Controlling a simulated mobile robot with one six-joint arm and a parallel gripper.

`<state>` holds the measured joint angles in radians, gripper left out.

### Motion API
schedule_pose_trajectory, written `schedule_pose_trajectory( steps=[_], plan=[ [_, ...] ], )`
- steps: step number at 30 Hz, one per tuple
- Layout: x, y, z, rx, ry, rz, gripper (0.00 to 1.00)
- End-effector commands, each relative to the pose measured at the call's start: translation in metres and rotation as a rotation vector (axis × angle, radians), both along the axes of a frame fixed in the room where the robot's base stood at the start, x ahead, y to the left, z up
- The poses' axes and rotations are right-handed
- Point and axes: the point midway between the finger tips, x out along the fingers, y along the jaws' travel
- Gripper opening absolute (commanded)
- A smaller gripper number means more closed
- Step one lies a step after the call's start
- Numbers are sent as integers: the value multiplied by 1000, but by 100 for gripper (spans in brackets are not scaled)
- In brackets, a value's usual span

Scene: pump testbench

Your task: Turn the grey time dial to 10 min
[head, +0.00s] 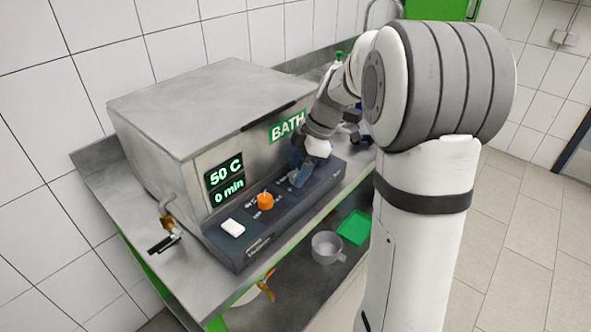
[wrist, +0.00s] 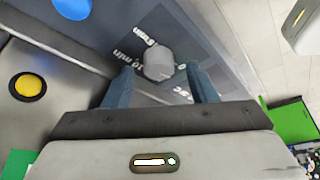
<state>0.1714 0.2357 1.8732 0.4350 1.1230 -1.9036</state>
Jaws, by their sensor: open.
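The grey time dial (wrist: 158,62) shows in the wrist view on the dark control panel, with white labels around it, one reading "10 min". My gripper (wrist: 159,72) is open, its two blue fingers apart on either side of the dial, with a visible gap on each side. I cannot tell the dial's pointer direction. In the head view my gripper (head: 298,170) is over the right part of the panel (head: 246,246) and hides the grey dial. The green display (head: 226,183) reads "50 C" and "0 min".
An orange dial (head: 265,201) and a white switch (head: 233,228) sit left of my gripper on the panel. The steel bath housing (head: 200,105) rises behind. A grey mug (head: 326,247) and green tray (head: 354,228) are on the shelf below.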

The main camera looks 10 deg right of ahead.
Motion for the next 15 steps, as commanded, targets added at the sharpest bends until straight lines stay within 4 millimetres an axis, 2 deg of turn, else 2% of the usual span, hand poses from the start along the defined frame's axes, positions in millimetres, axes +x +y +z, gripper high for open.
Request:
schedule_pose_trajectory(
  steps=[10, 15],
  plan=[
    [0, 2, -5, 0, 0, 0, 52],
    [0, 3, -5, 0, 0, 0, 38]
  ],
)
